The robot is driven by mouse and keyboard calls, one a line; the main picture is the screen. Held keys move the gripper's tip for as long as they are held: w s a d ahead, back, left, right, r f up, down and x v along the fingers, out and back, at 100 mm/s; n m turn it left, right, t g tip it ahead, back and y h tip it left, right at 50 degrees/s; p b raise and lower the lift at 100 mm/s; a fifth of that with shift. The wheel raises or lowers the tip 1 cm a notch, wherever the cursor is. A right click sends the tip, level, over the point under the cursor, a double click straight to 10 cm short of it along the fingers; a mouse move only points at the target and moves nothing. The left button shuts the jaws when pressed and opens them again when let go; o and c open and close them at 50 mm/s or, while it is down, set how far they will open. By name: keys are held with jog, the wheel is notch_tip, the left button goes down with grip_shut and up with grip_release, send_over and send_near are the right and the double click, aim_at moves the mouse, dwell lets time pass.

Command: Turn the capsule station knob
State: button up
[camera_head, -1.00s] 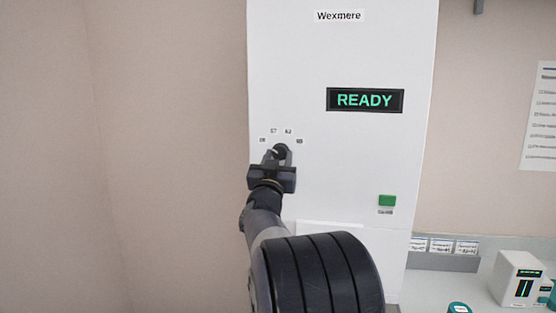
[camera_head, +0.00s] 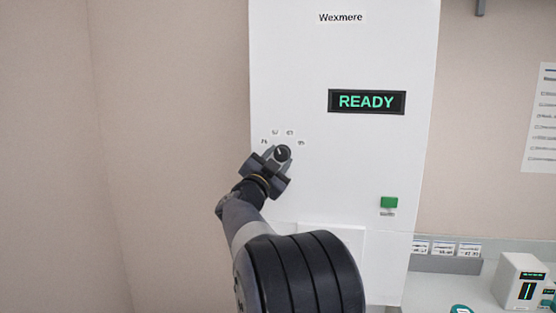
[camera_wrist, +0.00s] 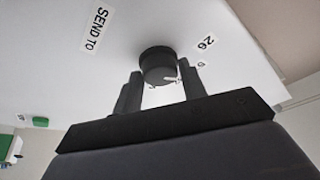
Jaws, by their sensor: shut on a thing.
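The capsule station (camera_head: 345,60) is a tall white panel with a lit "READY" display (camera_head: 367,101). Its black round knob (camera_head: 283,152) sits at the lower left of the panel, under an arc of small number labels. My gripper (camera_head: 276,161) is shut on the knob, coming from below and left, and looks rolled. In the wrist view the knob (camera_wrist: 157,62) sits between the two dark fingers (camera_wrist: 160,90), with a white pointer mark on its face. A "26" label (camera_wrist: 206,41) and a "SEND TO" label (camera_wrist: 96,29) are near it.
A green button (camera_head: 388,202) is at the panel's lower right. A counter at the right holds a small white device (camera_head: 521,281) and a teal-topped item (camera_head: 461,309). A paper list (camera_head: 541,118) hangs on the wall. The wall left of the panel is clear.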

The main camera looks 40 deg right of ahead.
jog(key=shift+m, duration=0.5)
jog(key=o, duration=1)
jog(key=shift+c, duration=0.2)
jog(key=b+v, duration=0.3)
jog(key=v, duration=0.7)
jog(key=shift+a, duration=0.4)
jog(key=shift+s, duration=0.1)
